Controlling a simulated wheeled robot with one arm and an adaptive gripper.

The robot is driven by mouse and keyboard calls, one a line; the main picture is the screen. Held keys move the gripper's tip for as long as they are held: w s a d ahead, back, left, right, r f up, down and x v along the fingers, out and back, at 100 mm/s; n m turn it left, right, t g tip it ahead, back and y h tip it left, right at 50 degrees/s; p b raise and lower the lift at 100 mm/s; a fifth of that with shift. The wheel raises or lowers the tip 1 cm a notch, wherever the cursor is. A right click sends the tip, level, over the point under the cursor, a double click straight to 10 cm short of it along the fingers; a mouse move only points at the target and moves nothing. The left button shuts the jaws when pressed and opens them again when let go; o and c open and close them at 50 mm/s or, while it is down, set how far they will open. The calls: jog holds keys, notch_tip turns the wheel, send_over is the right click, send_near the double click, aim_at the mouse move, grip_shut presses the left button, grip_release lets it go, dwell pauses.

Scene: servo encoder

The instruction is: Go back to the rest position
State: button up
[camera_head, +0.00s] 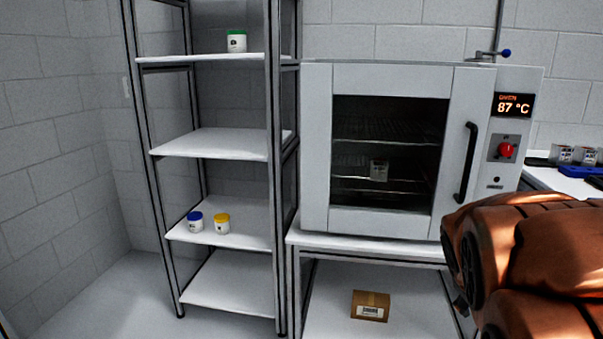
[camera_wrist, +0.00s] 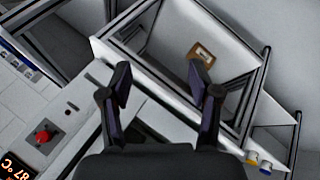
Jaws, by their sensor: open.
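My gripper (camera_wrist: 160,98) shows in the wrist view with its two dark fingers spread apart and nothing between them. The wrist view is tilted, with the oven's front and the stand below it in front of the fingers. In the head view my orange-brown arm fills the lower right, and the gripper itself cannot be made out there. The white oven (camera_head: 314,150) stands left of my arm with its door closed. Its display (camera_head: 513,105) reads 87 °C. A small labelled container (camera_head: 379,170) sits on a rack inside, behind the glass.
A shelf unit (camera_head: 215,143) stands left of the oven. It holds a green-lidded jar (camera_head: 237,41) high up, and a blue-lidded jar (camera_head: 195,222) and yellow-lidded jar (camera_head: 222,224) lower down. A cardboard box (camera_head: 370,306) lies under the oven. A blue tray (camera_head: 580,171) is on the right counter.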

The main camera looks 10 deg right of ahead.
jog(key=s+a+f+m+g+y, duration=0.1)
jog(key=s+a+f+g+y, duration=0.3)
jog(key=s+a, duration=0.7)
jog(key=s+a+f+m+g+y, duration=0.1)
jog(key=s+a+f+g+y, duration=0.3)
jog(key=s+a, duration=0.65)
notch_tip(320, 180, up, 24)
jog(key=a+t+h+p, duration=0.2)
jog(key=p, duration=2.2)
jog(key=shift+r, duration=0.25)
